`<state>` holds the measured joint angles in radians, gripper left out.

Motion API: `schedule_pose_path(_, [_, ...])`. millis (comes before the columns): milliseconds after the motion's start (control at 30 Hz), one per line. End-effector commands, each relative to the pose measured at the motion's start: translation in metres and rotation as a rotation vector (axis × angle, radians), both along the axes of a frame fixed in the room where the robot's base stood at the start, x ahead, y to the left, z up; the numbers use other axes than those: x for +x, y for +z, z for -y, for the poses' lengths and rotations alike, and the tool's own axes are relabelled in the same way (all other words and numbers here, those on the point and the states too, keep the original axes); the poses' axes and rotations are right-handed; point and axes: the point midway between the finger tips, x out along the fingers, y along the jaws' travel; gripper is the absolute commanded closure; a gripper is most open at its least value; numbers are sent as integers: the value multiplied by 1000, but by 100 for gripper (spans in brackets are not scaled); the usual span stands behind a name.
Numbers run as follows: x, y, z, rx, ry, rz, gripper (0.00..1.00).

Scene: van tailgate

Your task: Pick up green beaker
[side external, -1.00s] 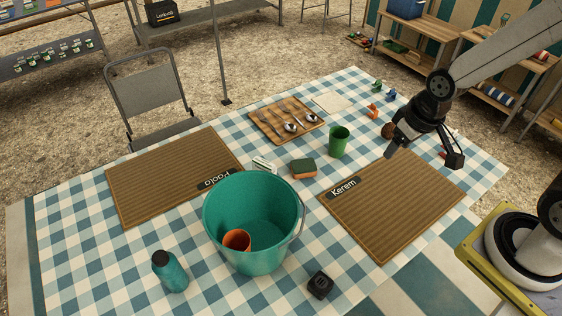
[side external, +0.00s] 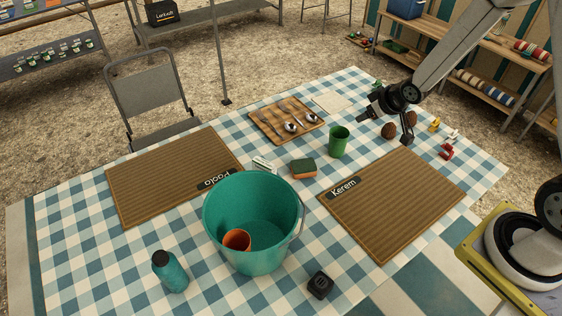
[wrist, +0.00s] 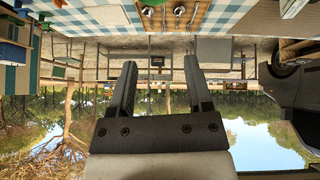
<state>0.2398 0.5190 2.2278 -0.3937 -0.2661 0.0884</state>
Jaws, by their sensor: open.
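The green beaker (side external: 339,141) stands upright on the checked tablecloth in the side view, between the sponge and the top corner of the Kerem placemat. My gripper (side external: 364,117) is above the table, up and to the right of the beaker in the side view, apart from it. In the wrist view my gripper (wrist: 159,68) shows two separated fingers with nothing between them. That view looks upside down, out past the table. A green patch at its top edge may be the beaker, but I cannot tell.
A teal bucket (side external: 253,255) with an orange cup (side external: 237,241) inside stands in front. A green-and-brown sponge (side external: 303,168) lies left of the beaker. A wooden tray (side external: 266,130) with spoons is behind. The Kerem placemat (side external: 400,210) is bare.

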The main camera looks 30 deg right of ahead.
Motion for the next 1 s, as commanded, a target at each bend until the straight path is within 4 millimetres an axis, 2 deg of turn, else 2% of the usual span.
schedule_pose_path(200, [31, -33, 26, 25, 48, 124, 35])
schedule_pose_path(433, [50, -68, 46, 79, 110, 258, 35])
schedule_pose_path(700, [52, -110, 62, 177, 177, 407, 35])
schedule_pose_path(1000, [45, -131, 66, 249, 218, 499, 35])
